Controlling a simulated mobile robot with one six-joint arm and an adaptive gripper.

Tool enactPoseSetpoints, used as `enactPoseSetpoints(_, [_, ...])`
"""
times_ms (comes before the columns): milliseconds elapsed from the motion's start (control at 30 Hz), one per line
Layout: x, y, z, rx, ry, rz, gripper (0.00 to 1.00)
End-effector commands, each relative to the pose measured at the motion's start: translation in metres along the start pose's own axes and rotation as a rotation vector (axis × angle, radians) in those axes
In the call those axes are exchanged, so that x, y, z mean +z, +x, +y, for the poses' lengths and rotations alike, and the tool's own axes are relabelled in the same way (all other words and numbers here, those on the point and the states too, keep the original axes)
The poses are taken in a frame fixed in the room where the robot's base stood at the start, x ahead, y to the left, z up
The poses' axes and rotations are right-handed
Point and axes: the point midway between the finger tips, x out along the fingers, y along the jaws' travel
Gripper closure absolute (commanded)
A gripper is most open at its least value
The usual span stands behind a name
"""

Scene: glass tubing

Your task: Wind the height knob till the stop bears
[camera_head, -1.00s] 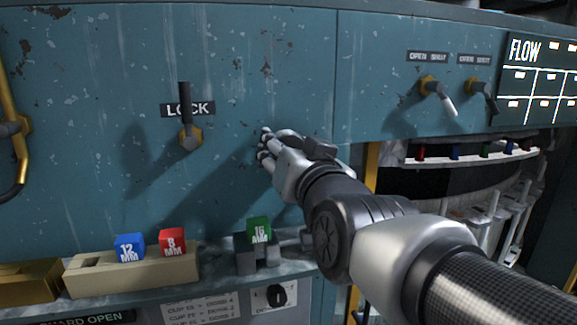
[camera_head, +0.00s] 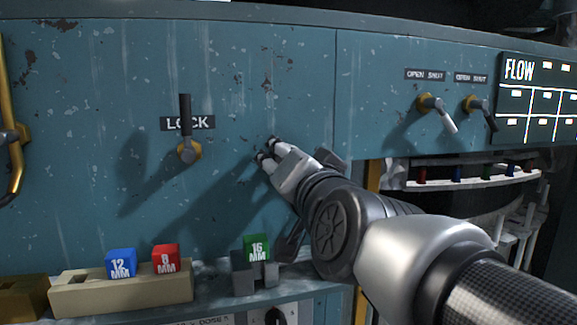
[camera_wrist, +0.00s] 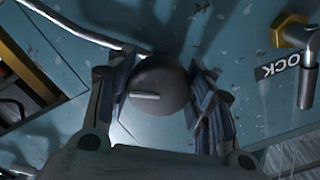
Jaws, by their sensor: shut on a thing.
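A round dark grey knob (camera_wrist: 160,78) with a pale pointer mark on its face shows in the wrist view. My gripper (camera_wrist: 160,88) has one finger on each side of it and is shut on it. In the head view my gripper (camera_head: 271,154) is against the blue panel, right of the LOCK lever, and hides the knob. No height scale or stop can be made out, so I cannot tell whether a stop bears.
The LOCK lever (camera_head: 187,135) stands upright at left. Two OPEN/SHUT valve levers (camera_head: 436,112) and a FLOW board (camera_head: 538,97) are at right. Below, a ledge holds a beige block (camera_head: 85,292) with blue and red cubes, and a green cube (camera_head: 257,248).

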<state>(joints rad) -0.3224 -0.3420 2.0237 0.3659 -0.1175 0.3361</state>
Motion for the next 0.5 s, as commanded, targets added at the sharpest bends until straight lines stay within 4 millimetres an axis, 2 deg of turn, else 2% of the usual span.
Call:
enactPoseSetpoints(167, [-0.0010, -0.0001, -0.0007, -0.001, -0.001, 0.002, 0.76])
enactPoseSetpoints(200, [-0.0010, -0.0001, -0.0007, -0.001, -0.001, 0.002, 0.51])
enactPoseSetpoints(500, [-0.0006, -0.0001, -0.0003, -0.001, -0.001, 0.002, 0.32])
